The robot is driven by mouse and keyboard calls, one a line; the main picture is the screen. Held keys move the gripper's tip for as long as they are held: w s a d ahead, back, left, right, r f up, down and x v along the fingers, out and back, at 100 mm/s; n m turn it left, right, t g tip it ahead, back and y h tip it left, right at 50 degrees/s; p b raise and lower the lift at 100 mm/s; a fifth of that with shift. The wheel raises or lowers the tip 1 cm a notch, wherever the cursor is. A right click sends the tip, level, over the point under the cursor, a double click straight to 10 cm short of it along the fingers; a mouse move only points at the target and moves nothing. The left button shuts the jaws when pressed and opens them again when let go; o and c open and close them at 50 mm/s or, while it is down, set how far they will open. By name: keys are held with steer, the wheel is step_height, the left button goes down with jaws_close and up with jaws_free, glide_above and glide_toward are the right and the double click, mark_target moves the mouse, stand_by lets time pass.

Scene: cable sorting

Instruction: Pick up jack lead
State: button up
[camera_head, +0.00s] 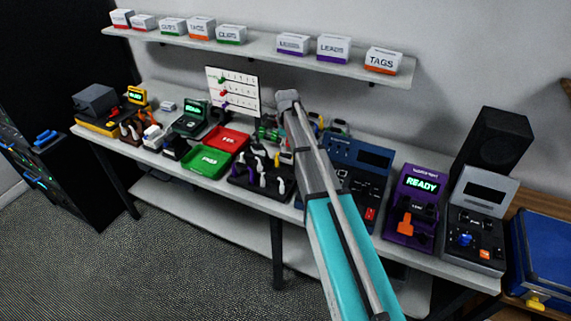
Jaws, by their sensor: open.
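I cannot pick out the jack lead for certain. Several small white, purple and dark cable pieces stand in a black rack (240,181) at the middle of the bench; they are too small to tell apart. More small coloured items (268,134) lie behind it, partly covered by my arm. My grey and teal arm reaches from the lower right up over the bench.
Green (203,162) and red (228,139) trays lie left of the rack. A blue device (352,150), a purple READY tester (412,212) and a grey device (473,225) stand to the right. A shelf (262,53) with labelled boxes runs above the bench.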

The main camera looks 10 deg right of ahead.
mark_target(286, 154)
steer(key=shift+f, duration=0.1)
steer(key=shift+w+a+f+b, duration=0.15)
steer(key=shift+f+b, duration=2.35)
steer(key=shift+b, duration=0.1)
steer(key=shift+c, duration=0.3)
jaws_close()
